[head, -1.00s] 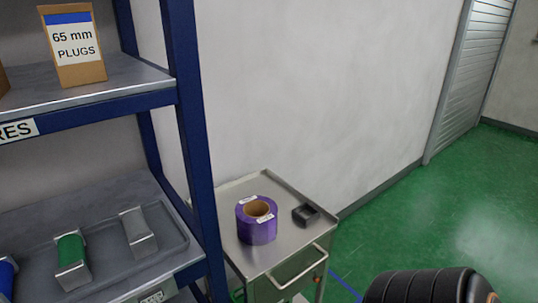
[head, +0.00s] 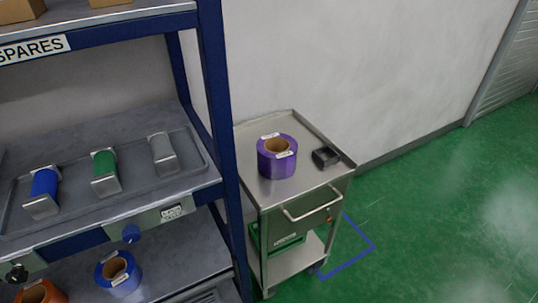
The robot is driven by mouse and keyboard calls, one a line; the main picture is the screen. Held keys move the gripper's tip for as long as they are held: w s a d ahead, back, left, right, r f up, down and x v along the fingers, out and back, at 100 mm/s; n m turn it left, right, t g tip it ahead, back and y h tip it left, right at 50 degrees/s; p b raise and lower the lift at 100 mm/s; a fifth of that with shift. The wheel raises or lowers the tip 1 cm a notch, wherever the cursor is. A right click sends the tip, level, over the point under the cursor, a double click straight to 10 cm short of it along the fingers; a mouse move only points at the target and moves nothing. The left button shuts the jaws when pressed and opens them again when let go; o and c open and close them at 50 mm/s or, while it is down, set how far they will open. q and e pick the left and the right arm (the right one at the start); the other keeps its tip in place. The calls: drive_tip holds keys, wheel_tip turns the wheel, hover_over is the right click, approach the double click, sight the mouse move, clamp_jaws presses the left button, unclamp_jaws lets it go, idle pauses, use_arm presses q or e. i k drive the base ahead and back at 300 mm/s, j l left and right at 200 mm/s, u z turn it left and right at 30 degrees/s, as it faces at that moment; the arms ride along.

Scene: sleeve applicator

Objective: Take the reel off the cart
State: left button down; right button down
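A purple reel (head: 277,163) with a brown cardboard core and white labels lies flat, core upward, on the top of the steel cart (head: 315,181). The cart stands against the wall, just right of the blue shelf rack. Neither of my grippers shows in the head view, and nothing touches the reel.
A small dark box (head: 326,158) sits on the cart top right of the reel. The cart has a front handle (head: 313,205). The rack's blue post (head: 222,140) stands close at its left. A blue reel (head: 119,273) lies on the lower shelf. Green floor (head: 440,220) is clear on the right.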

sight(277, 156)
drive_tip(key=z, duration=0.15)
drive_tip(key=u, duration=0.4)
drive_tip(key=l+u, duration=0.2)
drive_tip(key=u, duration=0.15)
drive_tip(key=l+u, duration=0.2)
drive_tip(key=u, duration=0.2)
drive_tip(key=l+u, duration=0.6)
drive_tip(key=l, duration=0.15)
drive_tip(key=k+l+u, duration=0.2)
drive_tip(key=l, duration=0.15)
drive_tip(key=i, duration=0.1)
